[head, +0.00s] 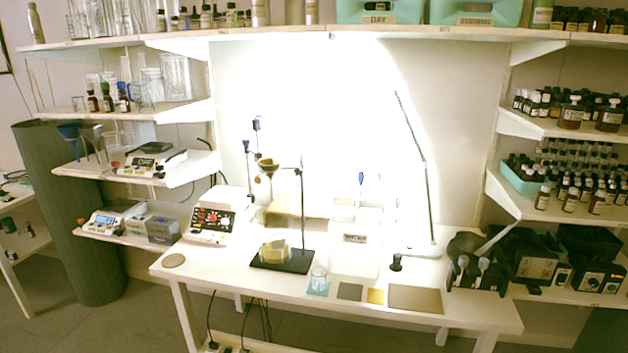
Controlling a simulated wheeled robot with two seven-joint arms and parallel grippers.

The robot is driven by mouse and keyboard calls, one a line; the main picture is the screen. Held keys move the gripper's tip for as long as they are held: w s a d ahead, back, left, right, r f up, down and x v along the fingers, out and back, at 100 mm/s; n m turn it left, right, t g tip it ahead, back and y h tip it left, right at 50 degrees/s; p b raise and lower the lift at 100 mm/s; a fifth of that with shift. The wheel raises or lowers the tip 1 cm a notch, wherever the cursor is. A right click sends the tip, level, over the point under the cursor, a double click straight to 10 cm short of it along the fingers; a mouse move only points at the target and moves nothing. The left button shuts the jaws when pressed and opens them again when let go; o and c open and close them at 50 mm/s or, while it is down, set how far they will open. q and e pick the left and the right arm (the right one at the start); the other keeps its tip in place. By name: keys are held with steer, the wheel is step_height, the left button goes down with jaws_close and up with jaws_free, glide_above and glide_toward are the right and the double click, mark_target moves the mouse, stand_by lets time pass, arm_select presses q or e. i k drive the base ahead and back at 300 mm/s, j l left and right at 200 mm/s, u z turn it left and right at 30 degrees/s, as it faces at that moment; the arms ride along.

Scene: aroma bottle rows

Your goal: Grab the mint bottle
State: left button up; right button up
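I cannot tell which bottle is the mint bottle, as the labels are too small to read. Dark bottles with pale labels stand on the right shelves. Larger ones include a brown bottle (571,112) and another beside it (609,115) on the upper right shelf. Smaller brown bottles, such as one at the front (570,199), stand in rows on the shelf below. A small dark bottle (396,262) stands alone on the white table (230,267). Neither of my grippers shows in the head view.
A black stand with a ring (283,260), a white device (212,215) and a lamp (422,160) occupy the table. Black equipment (475,270) crowds the right end. The floor in front is clear.

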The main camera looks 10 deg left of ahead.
mark_target(109, 107)
steer(key=j, duration=5.45)
steer(key=i, duration=0.05)
